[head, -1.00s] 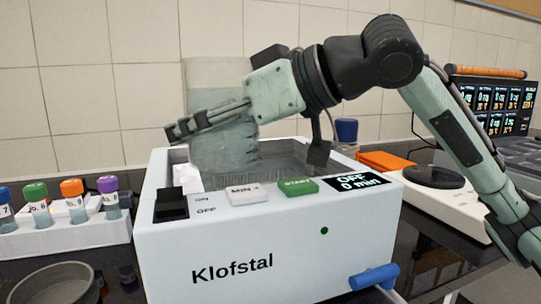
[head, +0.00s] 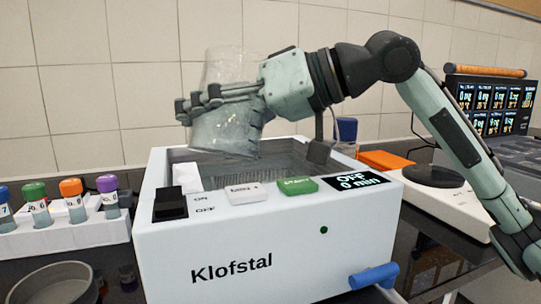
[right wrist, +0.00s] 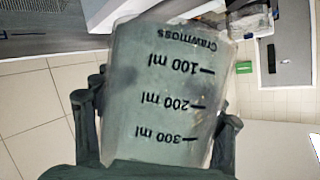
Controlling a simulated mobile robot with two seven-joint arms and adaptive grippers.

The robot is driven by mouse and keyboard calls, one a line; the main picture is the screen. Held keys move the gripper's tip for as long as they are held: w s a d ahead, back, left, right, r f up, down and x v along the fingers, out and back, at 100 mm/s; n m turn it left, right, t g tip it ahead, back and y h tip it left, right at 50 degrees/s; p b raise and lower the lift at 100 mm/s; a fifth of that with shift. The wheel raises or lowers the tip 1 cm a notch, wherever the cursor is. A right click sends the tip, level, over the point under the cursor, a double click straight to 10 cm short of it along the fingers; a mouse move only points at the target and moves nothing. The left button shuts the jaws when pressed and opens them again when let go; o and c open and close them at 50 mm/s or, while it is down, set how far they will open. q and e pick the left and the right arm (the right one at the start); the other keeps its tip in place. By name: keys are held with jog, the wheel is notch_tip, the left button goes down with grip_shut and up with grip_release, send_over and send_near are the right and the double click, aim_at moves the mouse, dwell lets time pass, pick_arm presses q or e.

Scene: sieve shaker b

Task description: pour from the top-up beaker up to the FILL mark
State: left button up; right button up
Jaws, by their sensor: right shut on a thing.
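The clear beaker (head: 225,137) is held above the open basin (head: 285,155) of the white Klofstal machine (head: 330,235). It leans a little and holds pale liquid in its lower part. My right gripper (head: 190,109) is shut around its side. The right wrist view shows the beaker (right wrist: 160,85) between the fingers, with 100, 200 and 300 ml marks. I see no liquid stream leaving it. The basin's inside shows only partly, and I cannot make out a FILL mark or a clear liquid level. My left gripper is not in view.
The machine's front has a black switch (head: 170,205), a green button (head: 298,185), an OFF display (head: 352,182) and a blue tap (head: 374,277). A rack of capped tubes (head: 65,236) stands left, a round dish (head: 55,286) in front of it. A balance (head: 440,195) stands right.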

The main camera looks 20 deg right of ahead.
jog(key=shift+w+d+f+m+g+y, duration=0.1)
jog(key=shift+w+d+m+g+y, duration=0.35)
jog(key=shift+m+y, duration=0.4)
dwell(1.4)
jog(key=shift+s+a+f+m+g+y, duration=0.15)
jog(key=shift+m+y, duration=0.25)
jog(key=shift+m, duration=0.5)
jog(key=shift+w+d+m+g+y, duration=0.1)
jog(key=shift+m+g+y, duration=0.2)
jog(key=shift+m, duration=0.55)
dwell(4.0)
